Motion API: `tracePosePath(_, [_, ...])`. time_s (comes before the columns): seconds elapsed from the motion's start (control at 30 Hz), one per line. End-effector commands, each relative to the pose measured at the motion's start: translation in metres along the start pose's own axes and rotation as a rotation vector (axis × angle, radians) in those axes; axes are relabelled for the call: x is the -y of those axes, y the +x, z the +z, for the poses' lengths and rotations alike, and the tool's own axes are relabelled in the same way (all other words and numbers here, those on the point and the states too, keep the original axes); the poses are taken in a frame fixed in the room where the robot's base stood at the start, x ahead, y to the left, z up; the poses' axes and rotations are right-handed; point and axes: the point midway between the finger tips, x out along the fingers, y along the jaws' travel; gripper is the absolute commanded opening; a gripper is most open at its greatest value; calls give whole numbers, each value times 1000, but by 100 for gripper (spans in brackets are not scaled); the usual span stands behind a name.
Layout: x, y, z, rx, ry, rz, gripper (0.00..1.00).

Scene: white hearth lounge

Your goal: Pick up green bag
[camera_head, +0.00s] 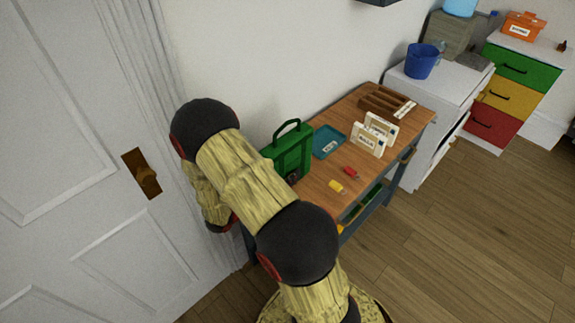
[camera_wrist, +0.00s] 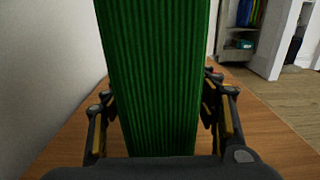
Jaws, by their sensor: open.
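The green bag (camera_head: 290,155) stands upright on the wooden table (camera_head: 324,187), near its left end by the wall, with its handle loop on top. In the wrist view the ribbed green side of the bag (camera_wrist: 157,80) fills the middle. My gripper (camera_wrist: 162,122) is open, with one finger on each side of the bag. I cannot tell whether the fingers touch it. In the head view my arm covers the bag's left lower part and hides most of my gripper.
A teal tray (camera_head: 328,143), white boxes (camera_head: 370,138), a brown divided rack (camera_head: 385,101), a yellow item (camera_head: 336,186) and a red item (camera_head: 351,172) are on the table. A white door (camera_head: 75,180) is at left. Wooden floor (camera_head: 450,230) is clear at right.

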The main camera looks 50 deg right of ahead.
Motion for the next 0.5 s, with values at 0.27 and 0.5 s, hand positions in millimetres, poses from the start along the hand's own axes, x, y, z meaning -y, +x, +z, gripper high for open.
tracePosePath(0.27, [0,13,0,1,0,0,59])
tracePosePath(0.5, [0,13,0,1,0,0,52])
